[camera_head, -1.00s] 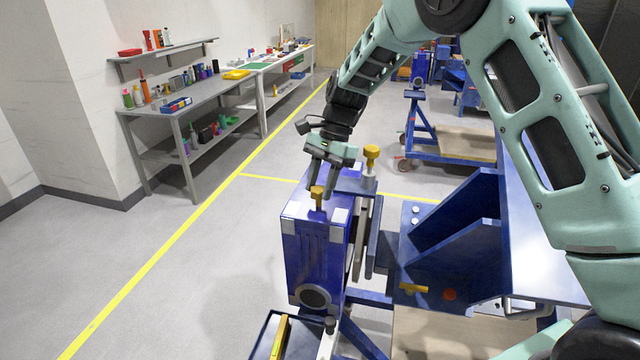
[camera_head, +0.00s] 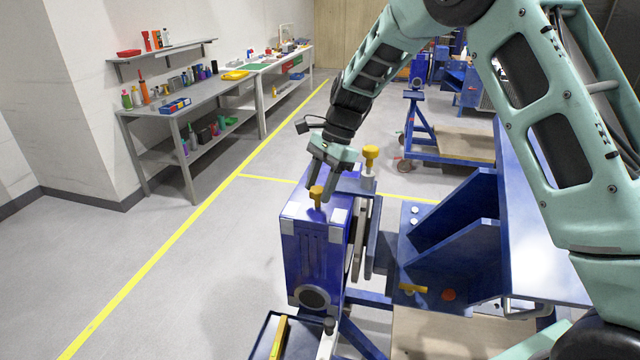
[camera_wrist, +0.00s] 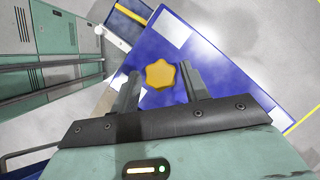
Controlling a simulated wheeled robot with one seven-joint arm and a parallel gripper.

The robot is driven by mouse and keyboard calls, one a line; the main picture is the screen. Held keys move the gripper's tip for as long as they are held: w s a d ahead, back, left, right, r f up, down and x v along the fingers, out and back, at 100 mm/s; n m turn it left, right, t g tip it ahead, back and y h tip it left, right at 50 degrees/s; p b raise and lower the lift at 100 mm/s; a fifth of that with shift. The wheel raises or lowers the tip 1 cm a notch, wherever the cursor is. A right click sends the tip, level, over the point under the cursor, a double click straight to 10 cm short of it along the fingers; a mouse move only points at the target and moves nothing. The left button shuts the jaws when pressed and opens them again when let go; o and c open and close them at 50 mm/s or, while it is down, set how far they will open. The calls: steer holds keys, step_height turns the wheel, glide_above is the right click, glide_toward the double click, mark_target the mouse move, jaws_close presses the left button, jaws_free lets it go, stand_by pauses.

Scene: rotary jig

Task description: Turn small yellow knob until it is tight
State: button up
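The small yellow knob (camera_head: 316,194) stands on top of the blue jig block (camera_head: 312,258). In the wrist view the knob (camera_wrist: 160,74) shows as a lobed yellow head above the blue top face. My gripper (camera_head: 318,183) is right at the knob, pointing down. In the wrist view my gripper (camera_wrist: 160,77) has its two fingers apart, one on each side of the knob, with visible gaps between them and it. Contact is not visible. The knob's stem is hidden in the wrist view.
A larger yellow knob (camera_head: 370,157) stands just behind and right of the block. Blue angled brackets (camera_head: 455,235) and a blue table (camera_head: 535,255) lie to the right. A grey bench (camera_head: 190,95) stands at the back left. The floor left of the jig is clear.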

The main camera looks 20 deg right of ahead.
steer(key=shift+o, duration=0.6)
steer(key=shift+d+r, duration=0.1)
steer(key=shift+r, duration=0.15)
steer(key=b+v, duration=0.4)
steer(key=v, duration=1.3)
steer(key=shift+f, duration=0.15)
